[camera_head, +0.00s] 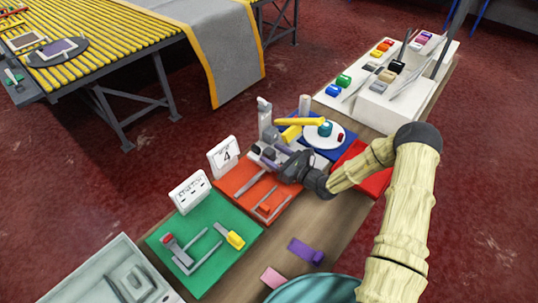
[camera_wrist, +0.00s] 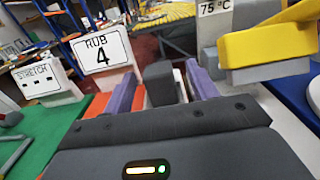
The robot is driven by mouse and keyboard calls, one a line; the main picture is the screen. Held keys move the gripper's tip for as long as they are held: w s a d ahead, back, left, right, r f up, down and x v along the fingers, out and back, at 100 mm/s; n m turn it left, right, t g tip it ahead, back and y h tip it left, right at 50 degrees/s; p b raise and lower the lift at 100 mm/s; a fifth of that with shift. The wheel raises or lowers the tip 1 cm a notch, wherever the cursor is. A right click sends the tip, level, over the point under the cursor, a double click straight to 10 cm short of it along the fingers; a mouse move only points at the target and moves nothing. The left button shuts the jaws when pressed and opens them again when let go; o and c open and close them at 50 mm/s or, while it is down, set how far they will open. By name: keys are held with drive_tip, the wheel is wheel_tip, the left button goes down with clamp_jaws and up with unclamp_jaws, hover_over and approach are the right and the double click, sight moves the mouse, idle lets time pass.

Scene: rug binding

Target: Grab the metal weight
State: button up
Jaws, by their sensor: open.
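A dark grey block (camera_wrist: 160,85), which looks like the metal weight, stands upright between the two purple fingers of my gripper (camera_wrist: 163,78) in the wrist view. The fingers are open, one on each side of it; I cannot tell whether either touches it. In the head view my gripper (camera_head: 267,154) is low over the far end of the orange mat (camera_head: 235,178), and it hides most of what lies between its fingers.
The "RUB 4" sign (camera_head: 223,155) and "STRETCH" sign (camera_head: 189,191) stand left of my gripper. A grey device with a yellow arm (camera_head: 300,121) stands close behind. A white plate (camera_head: 325,134) lies on a blue mat. The green mat (camera_head: 190,265) holds tools.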

sight(265, 150)
drive_tip(key=p+x, duration=0.1)
drive_tip(key=x, duration=0.3)
drive_tip(key=shift+f, duration=0.15)
clamp_jaws()
idle(0.4)
